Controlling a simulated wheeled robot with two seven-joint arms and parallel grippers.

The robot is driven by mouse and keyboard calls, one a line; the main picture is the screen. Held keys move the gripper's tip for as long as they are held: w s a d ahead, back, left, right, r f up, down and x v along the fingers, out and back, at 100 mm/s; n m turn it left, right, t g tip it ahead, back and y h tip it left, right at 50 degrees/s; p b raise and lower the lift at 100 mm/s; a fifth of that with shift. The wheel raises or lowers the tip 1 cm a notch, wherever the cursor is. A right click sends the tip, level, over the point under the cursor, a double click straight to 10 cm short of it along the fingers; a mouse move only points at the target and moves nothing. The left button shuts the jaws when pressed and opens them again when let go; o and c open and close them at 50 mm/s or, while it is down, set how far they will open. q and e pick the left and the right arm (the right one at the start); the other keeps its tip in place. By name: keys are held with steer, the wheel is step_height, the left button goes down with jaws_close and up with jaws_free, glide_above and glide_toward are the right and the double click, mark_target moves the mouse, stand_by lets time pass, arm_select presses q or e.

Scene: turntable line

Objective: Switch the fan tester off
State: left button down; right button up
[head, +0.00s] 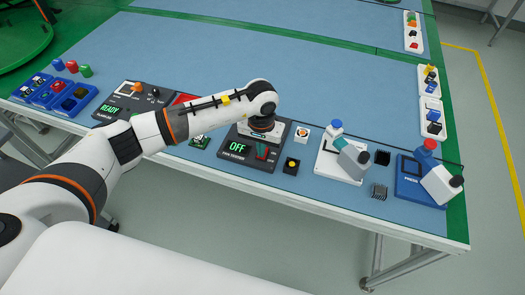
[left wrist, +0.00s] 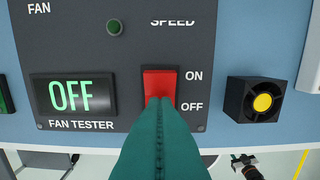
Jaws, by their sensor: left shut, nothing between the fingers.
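The fan tester (head: 228,154) is a dark panel near the table's front edge, with a lit green display reading OFF. The display also shows large in the left wrist view (left wrist: 72,95). Right of it is a red rocker switch (left wrist: 160,82) between the marks ON above and OFF below. My left gripper (head: 262,151) is over the panel at the switch. Its teal fingers (left wrist: 160,103) are shut together and empty, with the tips over the switch's lower part. They hide that part, and I cannot tell whether they touch it. The right gripper is not clearly seen.
A small black fan (left wrist: 258,99) with a yellow hub lies just right of the tester. A white fixture (head: 330,160) and a blue press (head: 408,188) stand farther right. A panel reading READY (head: 125,106) is on the left. The blue mat behind is clear.

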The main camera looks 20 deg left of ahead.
arm_select(q)
step_height(320, 180, up, 7)
steer(key=p, duration=0.2)
steer(key=shift+p, duration=0.4)
stand_by(0.6)
